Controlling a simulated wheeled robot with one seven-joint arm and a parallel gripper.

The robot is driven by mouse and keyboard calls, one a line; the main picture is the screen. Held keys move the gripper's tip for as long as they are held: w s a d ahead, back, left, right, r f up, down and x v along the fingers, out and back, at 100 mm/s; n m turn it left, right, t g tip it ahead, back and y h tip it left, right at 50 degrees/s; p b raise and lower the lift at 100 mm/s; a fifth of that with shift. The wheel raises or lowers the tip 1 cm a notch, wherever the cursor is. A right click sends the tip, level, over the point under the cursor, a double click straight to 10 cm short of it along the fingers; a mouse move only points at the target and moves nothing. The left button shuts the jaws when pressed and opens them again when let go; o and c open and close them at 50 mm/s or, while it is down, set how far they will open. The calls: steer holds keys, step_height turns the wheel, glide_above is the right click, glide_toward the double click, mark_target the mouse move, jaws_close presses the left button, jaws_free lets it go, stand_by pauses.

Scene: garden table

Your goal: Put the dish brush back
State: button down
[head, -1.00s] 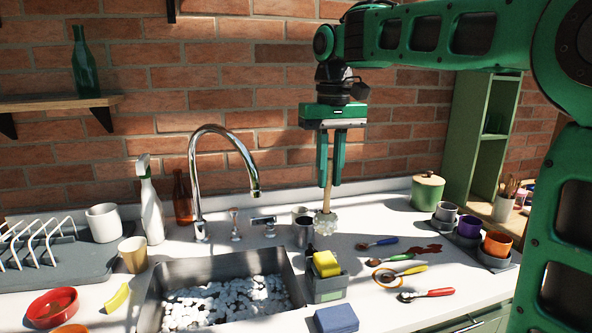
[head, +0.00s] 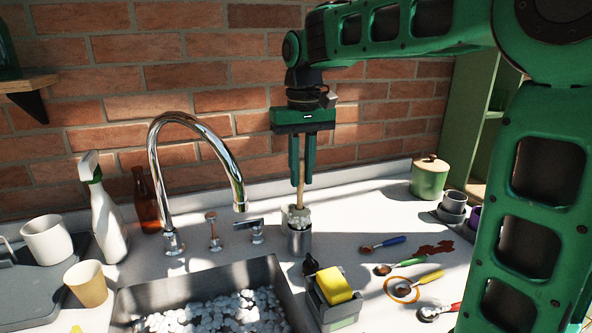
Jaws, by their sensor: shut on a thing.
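The dish brush (head: 302,188) hangs upright, head down, with its wooden handle between my fingers. My gripper (head: 302,182) is shut on the handle. The pale bristle head (head: 298,215) is at the mouth of a grey metal cup (head: 299,240) on the counter behind the sink's right corner. The head's lower part seems to be inside the cup; how deep it sits, and whether it touches the rim, I cannot tell.
The chrome faucet (head: 165,190) arches left of the cup. A caddy (head: 333,310) with a yellow sponge (head: 334,285) stands in front. Spoons (head: 383,244) lie to the right, near a green canister (head: 429,178). The sink (head: 130,301) holds white foam or pebbles.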

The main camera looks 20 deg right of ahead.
mark_target(301, 191)
steer(key=shift+a+f, duration=0.1)
steer(key=shift+f, duration=2.8)
steer(key=shift+s, duration=0.15)
steer(key=shift+f, duration=0.5)
steer(key=c, duration=1.9)
jaws_free()
steer(key=shift+c, duration=0.2)
steer(key=shift+r, duration=5.5)
